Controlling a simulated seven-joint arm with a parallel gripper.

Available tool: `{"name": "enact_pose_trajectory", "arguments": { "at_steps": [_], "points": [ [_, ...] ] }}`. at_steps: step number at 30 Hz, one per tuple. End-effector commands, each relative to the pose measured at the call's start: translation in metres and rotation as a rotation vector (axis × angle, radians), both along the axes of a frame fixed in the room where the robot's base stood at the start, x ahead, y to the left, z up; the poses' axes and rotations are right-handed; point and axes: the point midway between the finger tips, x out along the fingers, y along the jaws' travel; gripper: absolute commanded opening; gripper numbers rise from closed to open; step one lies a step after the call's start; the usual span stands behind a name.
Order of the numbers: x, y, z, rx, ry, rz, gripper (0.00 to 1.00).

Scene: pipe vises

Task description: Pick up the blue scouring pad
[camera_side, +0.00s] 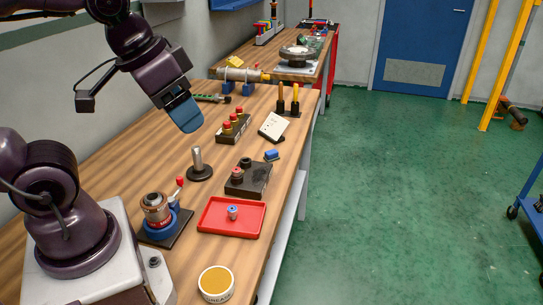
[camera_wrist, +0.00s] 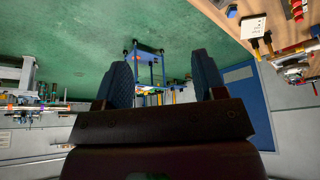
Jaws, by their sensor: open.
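The blue scouring pad (camera_side: 271,155) is a small blue block lying on the wooden bench near its right edge, just below the white plate. In the wrist view a small blue piece (camera_wrist: 231,11) beside the white plate looks like the same pad, near the top edge. My gripper (camera_side: 187,118) hangs above the bench, up and to the left of the pad, well apart from it. In the wrist view its two blue-padded fingers (camera_wrist: 163,65) stand apart with nothing held between them.
Around the pad are the white plate (camera_side: 274,126), a dark block with knobs (camera_side: 248,180), a box with red buttons (camera_side: 233,128) and a metal post (camera_side: 198,163). A red tray (camera_side: 211,223) lies nearer. The bench's right edge is close to the pad.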

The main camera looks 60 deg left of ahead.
Motion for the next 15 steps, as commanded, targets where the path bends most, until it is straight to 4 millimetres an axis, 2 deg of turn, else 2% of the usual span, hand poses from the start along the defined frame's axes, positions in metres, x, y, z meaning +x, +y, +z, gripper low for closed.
{"name": "enact_pose_trajectory", "arguments": {
  "at_steps": [5,8,11,15],
  "points": [
    [0.034,0.025,-0.023,-0.061,0.155,0.141,0.64],
    [0.061,0.043,-0.036,-0.134,0.204,0.297,0.64],
    [0.09,0.064,-0.053,-0.218,0.239,0.501,0.64],
    [0.129,0.1,-0.085,-0.345,0.268,0.848,0.64]
  ]
}}
